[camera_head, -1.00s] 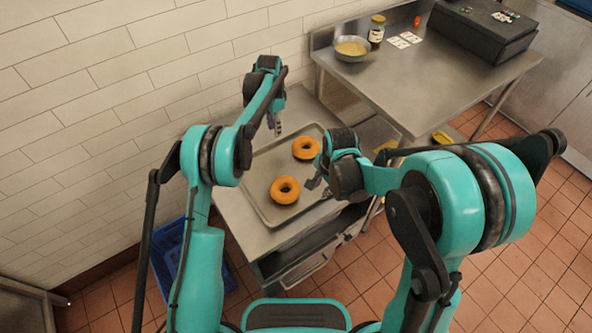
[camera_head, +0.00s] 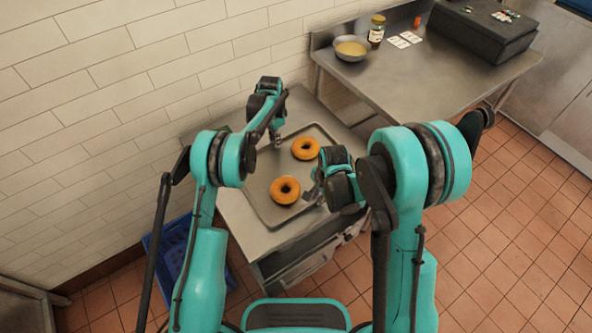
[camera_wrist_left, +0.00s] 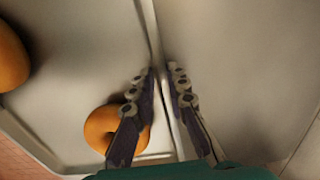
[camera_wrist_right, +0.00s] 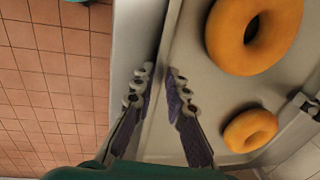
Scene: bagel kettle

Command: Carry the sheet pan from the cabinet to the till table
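The grey sheet pan (camera_head: 258,184) lies on the steel cabinet (camera_head: 236,214), with two orange bagels on it: a near one (camera_head: 285,190) and a far one (camera_head: 305,148). My left gripper (camera_head: 277,142) is at the pan's left long side. In the left wrist view its fingers (camera_wrist_left: 161,68) straddle the rim, with a narrow gap between them. My right gripper (camera_head: 312,192) is at the right long side. In the right wrist view its fingers (camera_wrist_right: 160,70) also straddle the rim, slightly apart. Firm contact with the rim is not visible in either view.
The steel till table (camera_head: 400,75) stands at the back right. A bowl (camera_head: 351,49), a jar (camera_head: 377,30), white cards (camera_head: 405,40) and a black till (camera_head: 485,32) are on it; its front middle is bare. A blue crate (camera_head: 172,255) sits left of the cabinet.

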